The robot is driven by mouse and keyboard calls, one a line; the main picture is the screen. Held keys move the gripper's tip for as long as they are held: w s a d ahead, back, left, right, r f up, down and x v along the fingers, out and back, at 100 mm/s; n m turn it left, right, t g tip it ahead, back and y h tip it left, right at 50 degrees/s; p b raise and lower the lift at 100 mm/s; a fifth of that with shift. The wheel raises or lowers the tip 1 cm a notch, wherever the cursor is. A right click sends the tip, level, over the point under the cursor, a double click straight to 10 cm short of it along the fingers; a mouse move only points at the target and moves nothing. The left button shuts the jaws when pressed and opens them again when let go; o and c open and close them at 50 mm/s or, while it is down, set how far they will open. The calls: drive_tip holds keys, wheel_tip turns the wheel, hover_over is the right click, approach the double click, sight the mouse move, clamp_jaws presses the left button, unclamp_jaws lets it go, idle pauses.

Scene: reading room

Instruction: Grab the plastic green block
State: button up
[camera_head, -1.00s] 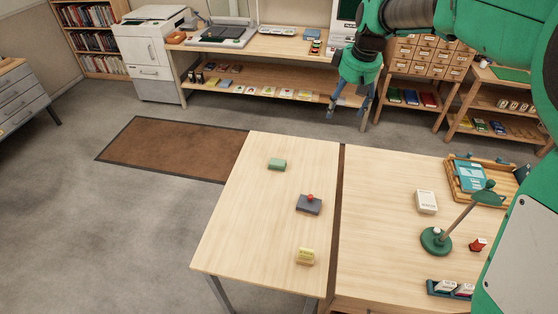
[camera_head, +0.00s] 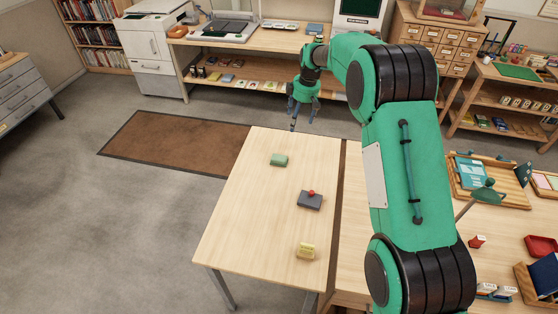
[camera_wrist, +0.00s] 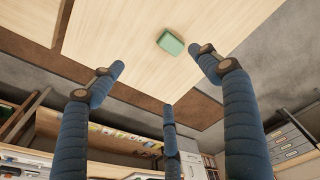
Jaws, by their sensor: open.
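The green block (camera_head: 279,160) lies on the light wooden table (camera_head: 236,222), toward its far end. It also shows in the wrist view, where the green block (camera_wrist: 171,43) is near the top, just left of the right finger's tip. My gripper (camera_head: 302,112) is open and empty, beyond the table's far edge and above it in the head view. In the wrist view my gripper (camera_wrist: 160,80) has its blue fingers spread wide, apart from the block. Nothing hides the block.
On the same table are a dark grey block with a red knob (camera_head: 310,200) and a yellow block (camera_head: 306,251). A second table on the right holds a wooden tray (camera_head: 512,198), a green lamp (camera_head: 487,193) and a red tray (camera_head: 541,246). Free tabletop surrounds the green block.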

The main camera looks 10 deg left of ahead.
drive_tip(key=w+a+f+n, duration=0.2)
drive_tip(key=a+f, duration=0.4)
drive_tip(key=f, duration=0.4)
drive_tip(key=shift+f+g, duration=0.3)
drive_tip(key=shift+f, duration=0.1)
drive_tip(key=shift+f, duration=0.15)
hover_over(280, 156)
drive_tip(key=shift+w+d+f, duration=0.1)
drive_tip(key=shift+d+f, duration=0.05)
drive_tip(key=shift+f, duration=1.9)
drive_tip(key=shift+w+d+f, duration=0.1)
drive_tip(key=shift+d+f, duration=0.05)
drive_tip(key=shift+f, duration=1.9)
drive_tip(key=shift+f, duration=0.1)
drive_tip(key=shift+s+a+f, duration=0.1)
drive_tip(key=shift+a+f, duration=0.1)
drive_tip(key=shift+f, duration=1.05)
drive_tip(key=shift+a+f, duration=0.15)
drive_tip(key=shift+f, duration=1.1)
drive_tip(key=shift+c, duration=0.2)
drive_tip(key=c, duration=1.2)
